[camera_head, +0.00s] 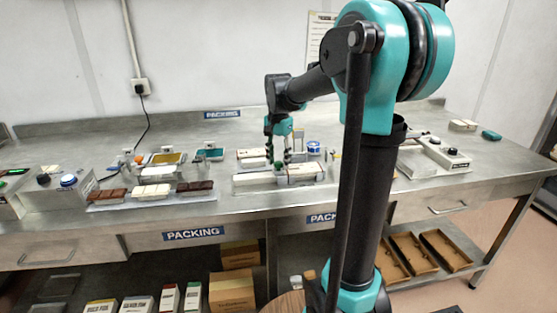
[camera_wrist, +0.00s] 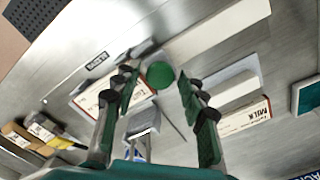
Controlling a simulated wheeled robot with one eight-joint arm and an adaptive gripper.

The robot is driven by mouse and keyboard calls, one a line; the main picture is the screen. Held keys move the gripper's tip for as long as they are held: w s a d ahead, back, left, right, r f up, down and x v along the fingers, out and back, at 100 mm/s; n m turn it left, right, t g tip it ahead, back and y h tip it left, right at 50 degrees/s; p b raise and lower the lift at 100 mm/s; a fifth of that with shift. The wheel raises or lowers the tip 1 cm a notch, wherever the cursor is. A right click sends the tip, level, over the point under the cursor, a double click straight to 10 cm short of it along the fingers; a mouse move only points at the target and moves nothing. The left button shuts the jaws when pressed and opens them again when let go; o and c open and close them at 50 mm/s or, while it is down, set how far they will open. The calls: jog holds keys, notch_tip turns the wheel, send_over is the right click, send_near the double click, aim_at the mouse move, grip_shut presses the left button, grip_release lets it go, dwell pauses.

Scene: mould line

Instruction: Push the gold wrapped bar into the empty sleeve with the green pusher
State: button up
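The green pusher shows as a round green knob (camera_wrist: 160,76) in the wrist view, and as a small green spot (camera_head: 278,164) in the head view. My gripper (camera_head: 278,156) hangs over it at the packing fixture. In the wrist view my gripper's (camera_wrist: 158,84) fingers are wide apart, one on each side of the knob, with visible gaps. A printed white carton (camera_wrist: 92,100) lies left of the knob and one marked MILK (camera_wrist: 246,117) lies right; I cannot tell which sleeve is empty. I cannot make out the gold wrapped bar.
Long pale blocks (camera_wrist: 218,32) lie beside the knob. A blue-and-white tub (camera_head: 313,148) stands close right of my gripper. Chocolate bars (camera_head: 195,187) lie on a clear tray at left. A control box (camera_head: 440,152) stands at right.

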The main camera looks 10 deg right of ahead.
grip_shut()
jog(key=a, duration=1.5)
jog(key=shift+o, duration=1.5)
grip_release()
jog(key=shift+a, duration=0.15)
